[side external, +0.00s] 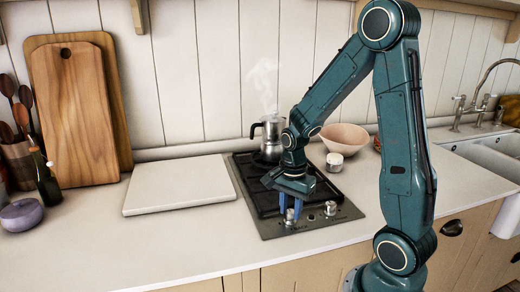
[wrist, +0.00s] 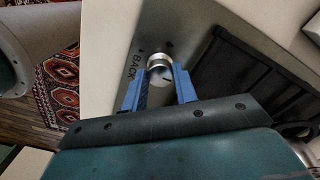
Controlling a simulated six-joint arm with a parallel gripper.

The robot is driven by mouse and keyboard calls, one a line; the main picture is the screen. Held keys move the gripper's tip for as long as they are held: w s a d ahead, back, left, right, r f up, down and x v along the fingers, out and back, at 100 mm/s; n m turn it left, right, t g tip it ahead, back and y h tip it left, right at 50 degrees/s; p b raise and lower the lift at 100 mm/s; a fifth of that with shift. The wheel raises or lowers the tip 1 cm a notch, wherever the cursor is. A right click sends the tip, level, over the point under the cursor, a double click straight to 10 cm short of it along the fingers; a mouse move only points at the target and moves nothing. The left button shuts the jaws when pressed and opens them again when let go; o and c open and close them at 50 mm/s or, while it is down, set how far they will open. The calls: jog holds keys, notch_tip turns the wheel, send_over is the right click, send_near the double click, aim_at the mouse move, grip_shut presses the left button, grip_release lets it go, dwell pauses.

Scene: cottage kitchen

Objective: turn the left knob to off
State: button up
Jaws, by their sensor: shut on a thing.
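The left knob (side external: 290,217) is a small silver cylinder on the front strip of the steel hob (side external: 265,230). My gripper (side external: 291,204) points down over it with its blue fingers on either side. In the wrist view the left knob (wrist: 160,64) sits between the fingertips of my gripper (wrist: 159,74), which is shut on it. A small dark mark shows on the knob's face; I cannot tell its setting. The word BACK is printed on the panel beside it. The right knob (side external: 330,208) stands to the right, untouched.
A steaming moka pot (side external: 270,138) stands at the back of the hob. A white board (side external: 180,185) lies left of the hob. The front counter is clear.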

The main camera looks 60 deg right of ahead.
aim_at(290, 213)
jog(key=o, duration=1)
jog(key=shift+c, duration=0.2)
jog(key=shift+r, duration=0.15)
notch_tip(290, 213, up, 14)
jog(key=shift+f, duration=0.2)
jog(key=shift+a, duration=0.1)
